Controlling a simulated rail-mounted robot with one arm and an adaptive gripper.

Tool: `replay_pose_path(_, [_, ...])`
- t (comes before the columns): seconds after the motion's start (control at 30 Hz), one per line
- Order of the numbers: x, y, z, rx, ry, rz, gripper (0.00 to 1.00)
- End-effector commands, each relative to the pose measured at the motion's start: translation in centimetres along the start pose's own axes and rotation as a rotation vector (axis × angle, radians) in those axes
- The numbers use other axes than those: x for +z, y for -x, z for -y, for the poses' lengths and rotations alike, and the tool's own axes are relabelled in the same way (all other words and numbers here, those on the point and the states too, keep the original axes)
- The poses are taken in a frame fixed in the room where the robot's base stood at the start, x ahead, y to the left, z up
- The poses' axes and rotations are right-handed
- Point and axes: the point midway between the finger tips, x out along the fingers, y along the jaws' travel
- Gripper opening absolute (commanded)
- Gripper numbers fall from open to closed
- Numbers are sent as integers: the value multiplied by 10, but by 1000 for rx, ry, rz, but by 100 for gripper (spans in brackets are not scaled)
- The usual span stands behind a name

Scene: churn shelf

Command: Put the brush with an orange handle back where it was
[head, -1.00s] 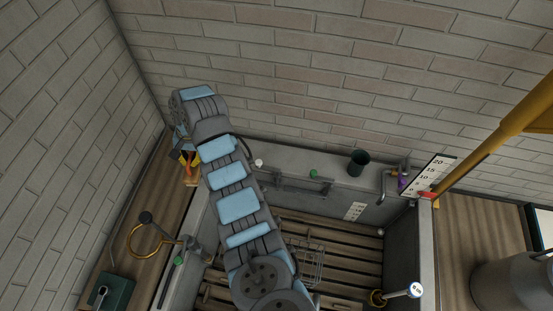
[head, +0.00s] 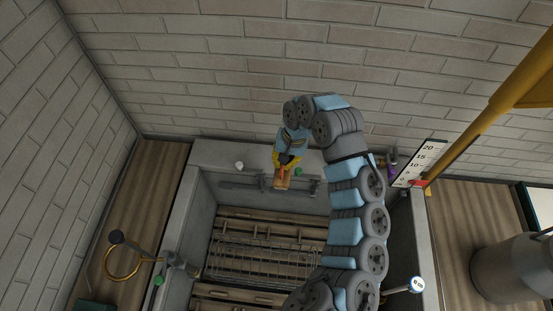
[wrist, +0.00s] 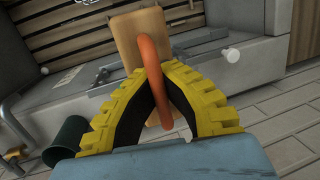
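The brush shows in the wrist view as a light wooden block (wrist: 140,35) with an orange loop handle (wrist: 154,75). My gripper's yellow fingers (wrist: 160,80) are closed around the handle, and the block points away from the gripper. In the head view the brush (head: 282,180) hangs below my gripper (head: 286,161), in front of the basin's back ledge and close to the rail (head: 245,188). I cannot tell whether the brush touches the rail or ledge.
A dark green cup (wrist: 68,140) stands on the ledge; my arm hides it in the head view. A white knob (head: 239,165) and a green piece (head: 298,171) are near the brush. Wooden slats and a wire rack (head: 262,258) lie below. The left counter (head: 140,215) has free room.

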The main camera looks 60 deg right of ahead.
Motion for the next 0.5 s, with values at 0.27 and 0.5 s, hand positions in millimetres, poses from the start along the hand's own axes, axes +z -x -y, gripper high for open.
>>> replay_pose_path(0.27, [-6, 1, -3, -3, 10, -1, 0])
replay_pose_path(0.5, [-22, -7, 0, -3, 7, 1, 0])
